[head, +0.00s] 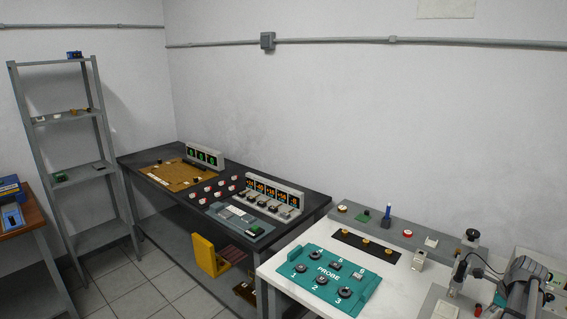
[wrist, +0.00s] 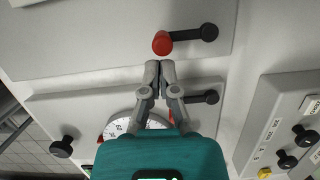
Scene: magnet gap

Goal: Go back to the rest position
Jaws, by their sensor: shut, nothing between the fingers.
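My gripper (wrist: 160,68) is in the wrist view, its two grey fingers together with nothing between them. The fingertips lie in the picture just below a red knob (wrist: 162,43) on a black lever (wrist: 209,32); I cannot tell the distance between them. A second black lever (wrist: 211,97) is to the right of the fingers, its left end partly hidden by them. A white dial (wrist: 117,127) with numbers is partly hidden behind the fingers and my teal gripper body. I cannot make out my gripper in the head view.
A grey panel (wrist: 275,110) with black knobs stands at the right of the wrist view. A black knob (wrist: 62,148) is at lower left. In the head view, a white bench (head: 390,290) carries a teal PROBE tray (head: 347,262); a dark bench (head: 135,158) and grey shelf (head: 75,178) stand left.

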